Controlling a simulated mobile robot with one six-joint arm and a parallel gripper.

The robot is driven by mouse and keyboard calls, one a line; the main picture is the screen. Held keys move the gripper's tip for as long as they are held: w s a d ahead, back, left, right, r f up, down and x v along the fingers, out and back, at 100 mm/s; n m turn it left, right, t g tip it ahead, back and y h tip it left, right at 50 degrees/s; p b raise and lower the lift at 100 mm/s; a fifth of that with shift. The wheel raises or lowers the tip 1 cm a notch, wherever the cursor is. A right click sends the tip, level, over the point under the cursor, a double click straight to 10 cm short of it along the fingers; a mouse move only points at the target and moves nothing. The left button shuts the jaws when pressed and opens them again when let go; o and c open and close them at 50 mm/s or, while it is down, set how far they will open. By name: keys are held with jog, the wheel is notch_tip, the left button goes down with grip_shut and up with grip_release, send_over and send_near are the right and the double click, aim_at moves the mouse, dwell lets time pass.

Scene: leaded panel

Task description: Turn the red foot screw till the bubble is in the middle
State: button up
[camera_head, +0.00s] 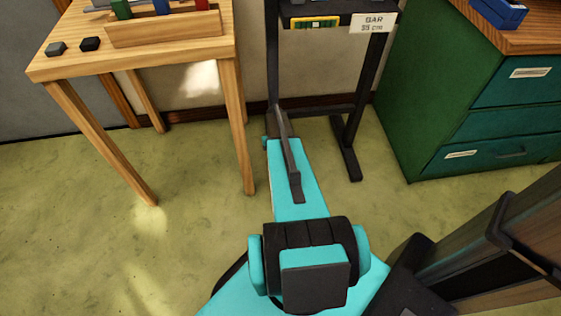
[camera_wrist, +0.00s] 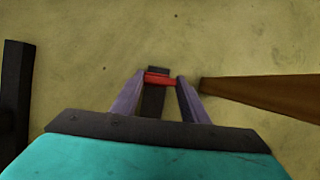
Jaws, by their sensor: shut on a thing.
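In the wrist view my gripper (camera_wrist: 160,80) has its two grey fingers closed on the sides of the small red foot screw (camera_wrist: 158,78). The screw sits across a dark foot bar (camera_wrist: 154,103) of the stand. In the head view the black stand (camera_head: 272,60) carries a yellow-green level vial (camera_head: 313,22) on its upper shelf. The bubble is too small to make out. My fingertips and the red screw cannot be made out in the head view, where my teal arm reaches to the stand's base.
A wooden table (camera_head: 135,62) with a block rack (camera_head: 165,28) stands left of the stand. A green drawer cabinet (camera_head: 440,100) stands right. The stand's right foot (camera_head: 346,150) rests on the floor. A brown leg (camera_wrist: 265,92) lies close right of my fingers in the wrist view.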

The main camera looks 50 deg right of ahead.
jog(key=shift+s+a+n, duration=0.15)
jog(key=shift+s+n, duration=0.05)
jog(key=shift+n, duration=0.4)
jog(key=o, duration=1)
jog(key=shift+o, duration=0.3)
jog(key=shift+w, duration=0.1)
jog(key=shift+r, duration=0.15)
